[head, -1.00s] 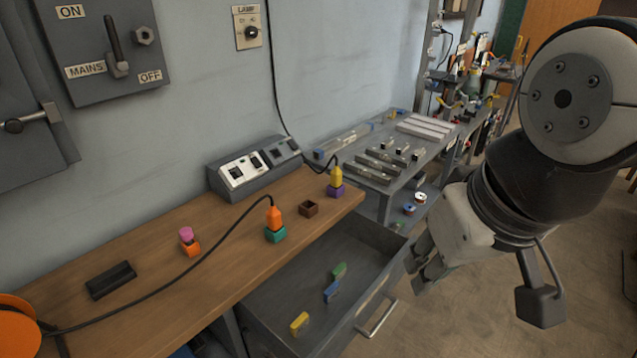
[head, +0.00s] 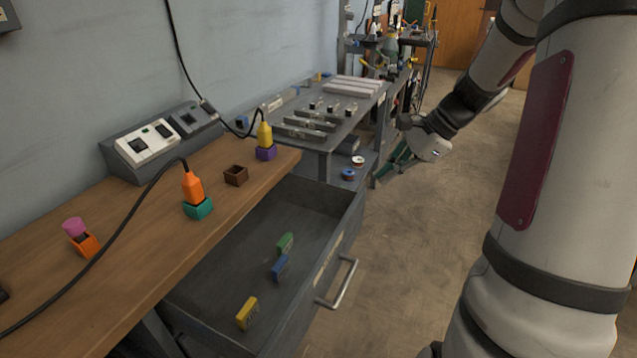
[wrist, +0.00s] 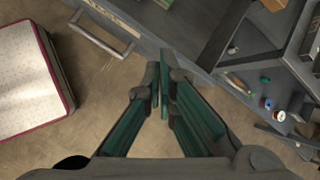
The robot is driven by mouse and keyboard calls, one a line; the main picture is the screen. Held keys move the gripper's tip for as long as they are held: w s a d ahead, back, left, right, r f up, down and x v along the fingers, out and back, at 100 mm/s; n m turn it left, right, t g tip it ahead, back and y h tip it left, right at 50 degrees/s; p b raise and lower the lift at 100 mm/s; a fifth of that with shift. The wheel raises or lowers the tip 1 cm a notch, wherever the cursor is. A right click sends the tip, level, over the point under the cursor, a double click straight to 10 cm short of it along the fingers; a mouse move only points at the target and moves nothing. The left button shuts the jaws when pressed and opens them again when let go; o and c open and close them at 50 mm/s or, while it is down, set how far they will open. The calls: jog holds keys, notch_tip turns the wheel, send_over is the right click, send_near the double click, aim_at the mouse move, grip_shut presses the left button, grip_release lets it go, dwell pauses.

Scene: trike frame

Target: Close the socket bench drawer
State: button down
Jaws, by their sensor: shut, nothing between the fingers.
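The socket bench drawer (head: 336,222) is pulled open under the wooden bench top in the head view. Its bar handle (head: 340,283) is on the front face, and it also shows in the wrist view (wrist: 103,38). Yellow (head: 247,312), blue (head: 281,268) and green (head: 285,243) pieces lie inside the drawer. My gripper (head: 385,174) is beyond the drawer's far end, near the shelf unit, apart from the handle. In the wrist view its green fingers (wrist: 160,78) are together and empty, pointing toward the drawer front, with the handle to their left.
The bench top (head: 130,262) carries orange and yellow plugs in coloured sockets and a switch box (head: 165,142). A grey shelf unit (head: 345,125) with metal parts and spools stands past the drawer. Open floor (head: 410,250) lies right of the drawer.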

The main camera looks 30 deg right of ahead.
jog(key=d+f+m+t+b, duration=0.35)
jog(key=d+f+m, duration=0.35)
jog(key=d+f, duration=0.55)
jog(key=b, duration=0.4)
send_near(361, 215)
jog(key=shift+g, duration=0.35)
jog(key=shift+w+d+x, duration=0.1)
jog(key=shift+x, duration=1.1)
jog(key=shift+w+d+x, duration=0.15)
jog(key=shift+x, duration=1.1)
jog(key=shift+r, duration=0.1)
jog(key=w+a+p, duration=0.1)
jog(key=w+a, duration=0.3)
jog(key=w, duration=0.2)
jog(key=w+a+p, duration=0.1)
jog(key=w+a, duration=0.4)
jog(key=w, duration=0.2)
jog(key=w+a+p, duration=0.1)
jog(key=w+a, duration=0.4)
jog(key=w, duration=0.1)
jog(key=shift+w+a, duration=0.2)
jog(key=shift+w, duration=0.2)
jog(key=shift+w+a, duration=0.1)
jog(key=shift+w, duration=0.05)
jog(key=shift+a, duration=0.1)
